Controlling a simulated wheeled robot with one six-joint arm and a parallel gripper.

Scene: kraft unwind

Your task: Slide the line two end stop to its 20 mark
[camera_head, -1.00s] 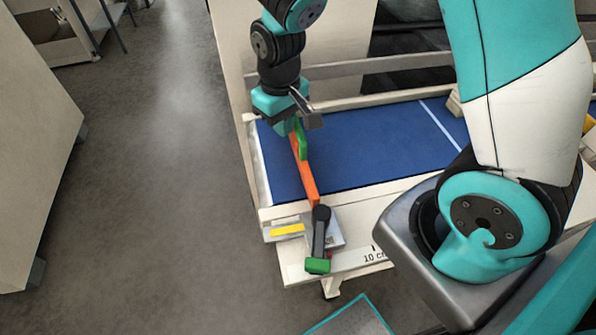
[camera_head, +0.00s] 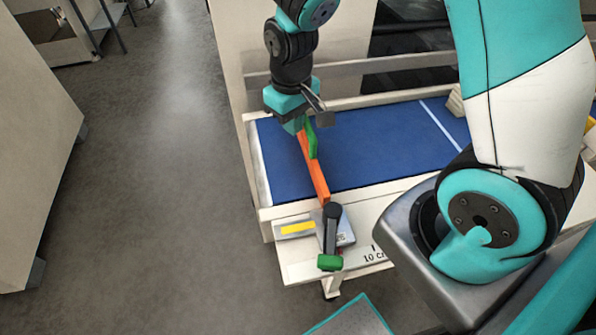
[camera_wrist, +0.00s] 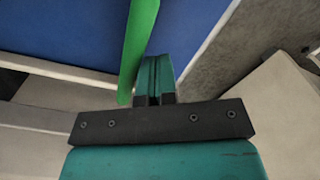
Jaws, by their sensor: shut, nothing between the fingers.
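The end stop is an orange bar (camera_head: 314,170) across the blue bed, with a green strip (camera_head: 312,141) near its far end. Its near end joins a grey carriage (camera_head: 346,226) with a yellow label. A black lever (camera_head: 331,228) with a green tip (camera_head: 330,262) stands out toward the front. My gripper (camera_head: 296,129) is shut and empty at the left side of the far end. In the wrist view its closed fingers (camera_wrist: 155,78) are right beside the green strip (camera_wrist: 138,45); I cannot tell whether they touch. The 20 mark cannot be made out.
The blue bed (camera_head: 380,140) is clear to the right of the bar, up to a pale line (camera_head: 440,125). My arm covers the ledge further right. Grey floor (camera_head: 170,180) lies open at left.

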